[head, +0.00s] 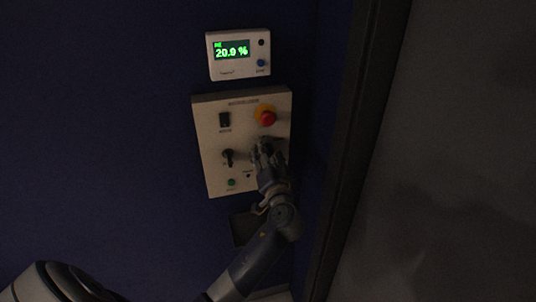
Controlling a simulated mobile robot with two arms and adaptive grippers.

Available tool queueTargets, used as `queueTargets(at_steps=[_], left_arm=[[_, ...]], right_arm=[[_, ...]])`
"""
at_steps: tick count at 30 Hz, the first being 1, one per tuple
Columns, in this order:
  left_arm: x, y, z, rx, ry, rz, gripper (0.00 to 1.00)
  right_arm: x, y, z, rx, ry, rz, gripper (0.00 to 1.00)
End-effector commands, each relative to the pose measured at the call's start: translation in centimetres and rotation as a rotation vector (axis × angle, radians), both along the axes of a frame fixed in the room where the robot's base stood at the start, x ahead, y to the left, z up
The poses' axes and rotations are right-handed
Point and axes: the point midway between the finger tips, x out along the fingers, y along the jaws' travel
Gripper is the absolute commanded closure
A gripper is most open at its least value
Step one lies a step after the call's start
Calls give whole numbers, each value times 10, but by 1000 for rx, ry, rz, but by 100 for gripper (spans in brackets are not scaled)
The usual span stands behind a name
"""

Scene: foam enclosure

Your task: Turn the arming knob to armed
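A pale control panel (208,128) is mounted on the dark blue wall. A black knob (228,157) shows at its left middle, with its pointer hanging downward. My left gripper (262,148) is in front of the right middle of the panel, below the red emergency button (267,117). Its fingers cover that part of the panel, and a dark shape there may be another knob. I cannot tell whether the fingers touch or grip it. The labels are too small to read, so which knob is the arming one is unclear. My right gripper is not in view.
A black switch (224,120) and a green button (231,182) are on the panel's left side. A white meter (238,71) above reads 20.9 %. A dark box (243,229) sits below the panel. A dark vertical frame (352,150) and grey surface stand close on the right.

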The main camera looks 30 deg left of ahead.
Motion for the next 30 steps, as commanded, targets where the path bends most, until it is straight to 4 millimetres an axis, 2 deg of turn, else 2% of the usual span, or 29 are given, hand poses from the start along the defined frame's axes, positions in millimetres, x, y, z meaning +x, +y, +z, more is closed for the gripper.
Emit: queueTargets(at_steps=[5,11,22,30], left_arm=[[0,0,0,0,0,0,49],[0,0,0,0,0,0,94],[0,0,1,21,25,-1,94],[0,-1,4,120,141,-2,94]], right_arm=[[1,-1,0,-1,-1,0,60],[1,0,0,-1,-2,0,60],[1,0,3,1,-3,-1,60],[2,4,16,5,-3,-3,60]])
